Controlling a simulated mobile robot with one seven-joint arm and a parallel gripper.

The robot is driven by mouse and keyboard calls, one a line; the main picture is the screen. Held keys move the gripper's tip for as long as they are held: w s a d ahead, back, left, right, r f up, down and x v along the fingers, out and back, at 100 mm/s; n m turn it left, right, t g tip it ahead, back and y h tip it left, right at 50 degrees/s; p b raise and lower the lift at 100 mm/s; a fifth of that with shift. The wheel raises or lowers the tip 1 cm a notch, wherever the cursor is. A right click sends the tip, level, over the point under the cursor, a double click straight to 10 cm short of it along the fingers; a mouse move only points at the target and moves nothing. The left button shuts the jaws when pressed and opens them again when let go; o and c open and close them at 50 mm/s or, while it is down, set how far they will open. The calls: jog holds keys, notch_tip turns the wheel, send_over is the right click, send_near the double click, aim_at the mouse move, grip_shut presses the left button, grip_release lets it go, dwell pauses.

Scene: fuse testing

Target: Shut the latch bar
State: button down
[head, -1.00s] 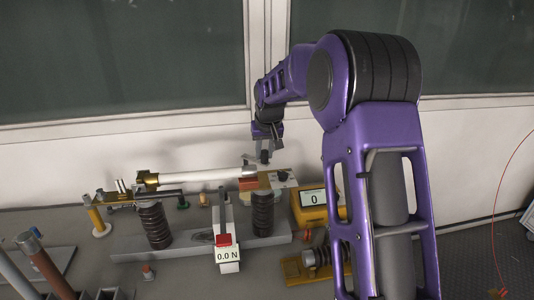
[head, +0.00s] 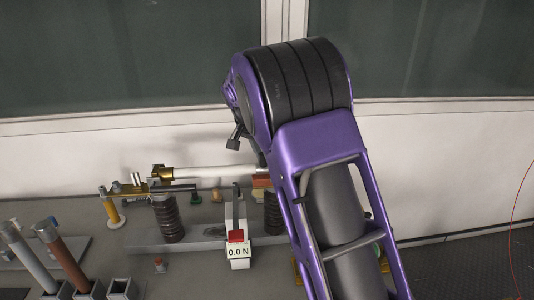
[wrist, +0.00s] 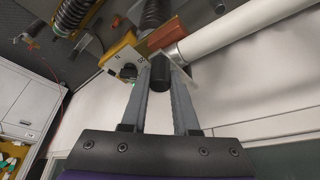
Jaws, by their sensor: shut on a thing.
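A black cylindrical handle (wrist: 159,74) stands between the fingers of my gripper (wrist: 163,76) in the wrist view. My gripper is shut on this handle, which is seen against a small metal plate. I take it for the latch bar's handle; the bar itself is largely hidden. The white fuse tube (wrist: 236,30) runs up to the right just beyond the fingers, next to a red-brown block (wrist: 166,34). In the head view the tube (head: 215,172) lies across the rig, and my arm covers its right end and my fingertips.
A force gauge (head: 238,251) reading 0.0 N stands before the rig. Ribbed insulators (head: 168,218) carry the fixture. Grey and brown tubes (head: 68,258) stand at the lower left. A panel with a black knob (wrist: 129,71) is close beside my fingers. A wall rises behind.

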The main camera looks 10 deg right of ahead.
jog(key=shift+a+m, duration=0.2)
jog(key=shift+m, duration=0.1)
jog(key=c, duration=0.7)
grip_release()
jog(key=shift+o, duration=0.2)
jog(key=shift+r, duration=0.1)
jog(key=p+v, duration=0.2)
jog(key=v, duration=1.5)
jog(key=shift+w, duration=0.15)
jog(key=shift+a+r, duration=0.15)
jog(key=shift+r, duration=0.05)
